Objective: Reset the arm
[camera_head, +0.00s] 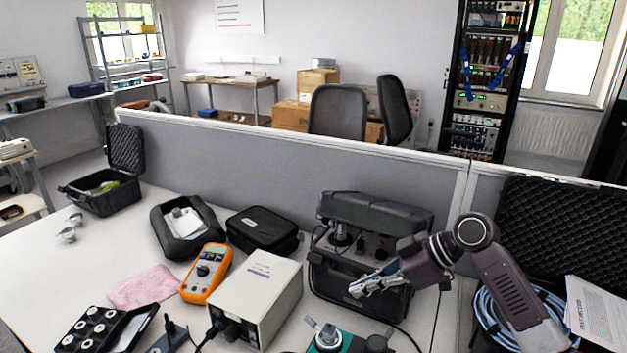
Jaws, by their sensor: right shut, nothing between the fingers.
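My right arm comes in from the lower right. It bends at a dark joint, and its right gripper (368,285) points left, in front of a black instrument case (336,277). The right gripper is shut with nothing in it. It hides part of the case's front; I cannot tell whether it touches the case. At the bottom edge, part of a teal device (352,345) shows below the gripper. My left gripper is not in view.
An orange multimeter (206,272), a beige box (262,296), a pink cloth (142,288) and black cases crowd the white table (50,262). A grey partition (250,165) stands behind. Blue cable coils (490,315) and papers (597,315) lie at the right. The table's left side has free room.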

